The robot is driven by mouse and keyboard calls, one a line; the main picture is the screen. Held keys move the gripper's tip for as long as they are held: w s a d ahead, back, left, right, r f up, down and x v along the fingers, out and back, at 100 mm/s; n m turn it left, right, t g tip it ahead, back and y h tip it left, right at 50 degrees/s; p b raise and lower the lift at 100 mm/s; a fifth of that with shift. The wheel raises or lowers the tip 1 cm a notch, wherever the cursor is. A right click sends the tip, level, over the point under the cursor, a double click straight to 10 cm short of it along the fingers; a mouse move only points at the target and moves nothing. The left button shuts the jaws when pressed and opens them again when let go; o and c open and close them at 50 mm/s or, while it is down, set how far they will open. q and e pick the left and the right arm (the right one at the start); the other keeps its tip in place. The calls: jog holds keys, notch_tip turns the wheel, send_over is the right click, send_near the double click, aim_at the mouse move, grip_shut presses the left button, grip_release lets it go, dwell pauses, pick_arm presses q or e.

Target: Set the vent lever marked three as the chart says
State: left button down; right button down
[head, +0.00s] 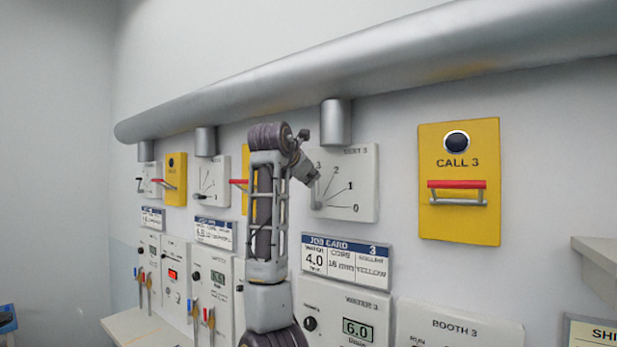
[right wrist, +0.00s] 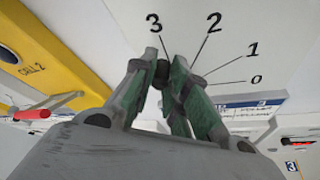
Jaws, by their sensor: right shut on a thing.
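The vent three panel (head: 362,185) is a white plate on the wall with a dial marked 0 to 3. My right gripper (head: 312,178) is at the left part of this dial and covers much of the lever. In the right wrist view, the fingers (right wrist: 166,82) are shut on the dark lever handle (right wrist: 161,72), below the printed 3 and left of the 2. The exact mark the lever points to is partly hidden. My left gripper is out of view. No readable vent chart shows.
A yellow CALL 3 panel (head: 458,190) with a red-topped handle sticks out to the right. A silver duct (head: 360,70) runs above. A partly cut-off sign (head: 592,333) is at lower right.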

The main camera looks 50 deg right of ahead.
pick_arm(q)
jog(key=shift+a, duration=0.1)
pick_arm(e)
jog(key=shift+f, duration=0.1)
jog(key=c, duration=1.4)
grip_release()
jog(key=shift+w+a, duration=0.1)
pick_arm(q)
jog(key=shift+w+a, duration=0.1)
pick_arm(e)
jog(key=shift+w, duration=0.1)
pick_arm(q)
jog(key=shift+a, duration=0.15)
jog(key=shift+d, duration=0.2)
pick_arm(e)
jog(key=v, duration=1.2)
jog(key=shift+m, duration=0.3)
